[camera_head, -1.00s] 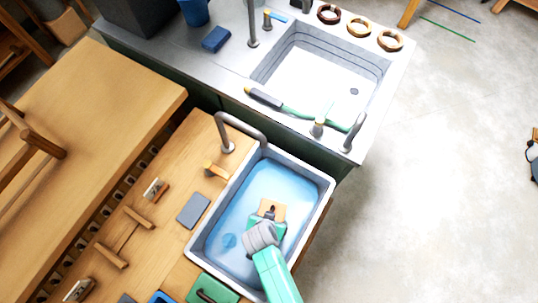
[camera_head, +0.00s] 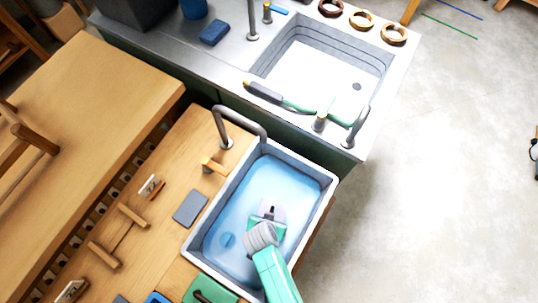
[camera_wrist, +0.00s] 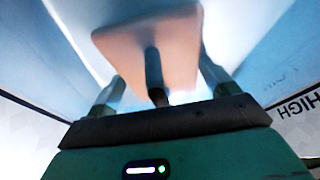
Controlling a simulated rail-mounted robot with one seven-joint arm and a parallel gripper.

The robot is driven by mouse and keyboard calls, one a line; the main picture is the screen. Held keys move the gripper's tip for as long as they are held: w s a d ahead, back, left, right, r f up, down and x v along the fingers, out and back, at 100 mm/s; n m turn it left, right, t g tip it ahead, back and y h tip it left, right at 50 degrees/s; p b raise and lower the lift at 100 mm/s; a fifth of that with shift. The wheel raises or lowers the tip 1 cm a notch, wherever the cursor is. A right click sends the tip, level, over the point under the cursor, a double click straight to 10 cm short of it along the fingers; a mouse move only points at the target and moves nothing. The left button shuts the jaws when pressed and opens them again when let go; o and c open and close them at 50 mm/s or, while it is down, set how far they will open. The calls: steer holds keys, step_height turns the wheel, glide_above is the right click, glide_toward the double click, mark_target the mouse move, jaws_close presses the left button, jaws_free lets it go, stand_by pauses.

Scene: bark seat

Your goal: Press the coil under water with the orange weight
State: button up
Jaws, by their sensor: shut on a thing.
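My gripper (camera_head: 268,211) is over the middle of the water-filled basin (camera_head: 322,181), pointing down. In the wrist view my gripper (camera_wrist: 160,85) is shut on the dark upright handle (camera_wrist: 153,68) of the weight. The weight (camera_wrist: 130,42) shows there as a pale orange-brown slab with rounded corners, beyond the fingertips. In the head view the weight cannot be made out under my gripper. The blue water (camera_head: 285,185) surrounds the gripper. I cannot make out a coil in the basin; whether one lies under the weight is hidden.
A tap (camera_head: 223,125) arches beside the basin's back corner. A grey pad (camera_head: 190,207) lies on the wooden bench to its left. Three ring-shaped coils (camera_head: 360,25) rest on the far counter behind a second sink (camera_head: 320,75). The basin's walls stand close around my gripper.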

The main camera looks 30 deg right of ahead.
stand_by(0.3)
steer(key=o, duration=1.2)
steer(key=shift+f, duration=0.1)
step_height(320, 180, up, 17)
steer(key=p, duration=1.6)
steer(key=shift+w, duration=0.1)
